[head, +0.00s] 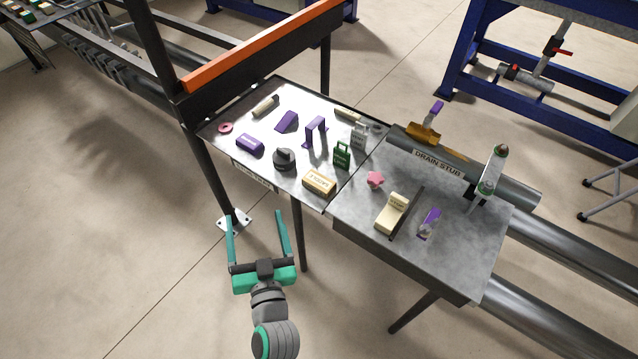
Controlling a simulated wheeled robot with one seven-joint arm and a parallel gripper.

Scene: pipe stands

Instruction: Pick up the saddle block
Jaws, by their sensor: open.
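A tan block (319,181) lies at the front edge of the left metal tabletop; its small dark label seems to read "saddle". A cream stepped block (391,212) rests on the right tabletop, with small lettering that I cannot read. My gripper (256,215) is open and empty, its two green fingers pointing away toward the table. In the picture it is left of and below the tan block, over the floor in front of the table's near edge, apart from everything on the table.
The left tabletop (225,140) also holds a dark knob (285,160), a purple arch (316,131), a green tag (342,155) and a purple block (250,145). A pink knob (375,180) sits on the right tabletop (440,262). A drain stub pipe (470,172) lies behind. Floor in front is clear.

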